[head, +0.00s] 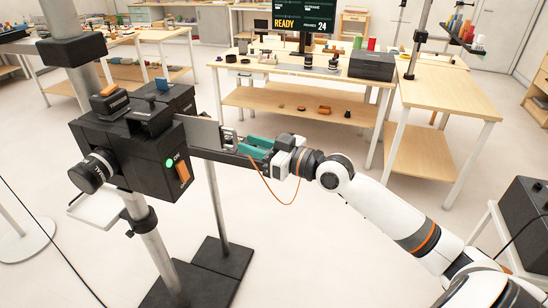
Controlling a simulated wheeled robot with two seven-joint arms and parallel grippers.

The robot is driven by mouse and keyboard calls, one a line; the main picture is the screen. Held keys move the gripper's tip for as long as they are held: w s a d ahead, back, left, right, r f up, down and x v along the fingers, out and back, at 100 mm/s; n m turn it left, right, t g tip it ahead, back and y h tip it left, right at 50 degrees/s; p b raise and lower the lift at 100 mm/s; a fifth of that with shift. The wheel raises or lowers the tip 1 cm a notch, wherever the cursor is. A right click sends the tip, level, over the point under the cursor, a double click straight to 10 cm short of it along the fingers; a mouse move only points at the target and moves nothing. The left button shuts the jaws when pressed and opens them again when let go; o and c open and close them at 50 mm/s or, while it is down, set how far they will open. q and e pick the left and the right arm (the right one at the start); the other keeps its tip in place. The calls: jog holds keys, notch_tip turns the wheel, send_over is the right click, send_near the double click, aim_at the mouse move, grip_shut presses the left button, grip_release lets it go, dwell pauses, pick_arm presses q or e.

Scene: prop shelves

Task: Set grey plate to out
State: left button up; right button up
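A black box-shaped device (150,135) with a lens at its left front stands on a grey pole. A grey plate (203,131) stands upright at the device's right side, on a dark rail (222,156) that reaches to the right. A small metal piece (229,138) is at the plate's right end. My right gripper (247,145) is at the rail's outer part, with its teal fingers pointing left, close to that metal piece. Whether the fingers touch or hold it is too small to tell. My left gripper is not in view.
A green light (170,163) and an orange switch (183,173) are on the device's front. A second pole (215,200) stands under the rail. Wooden tables with a screen (303,18) and a dark box (372,65) stand behind. A black box (528,215) is at the right edge.

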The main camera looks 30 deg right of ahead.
jog(key=b+v, duration=0.2)
jog(key=v, duration=0.5)
jog(key=shift+b, duration=0.35)
jog(key=shift+f, duration=0.1)
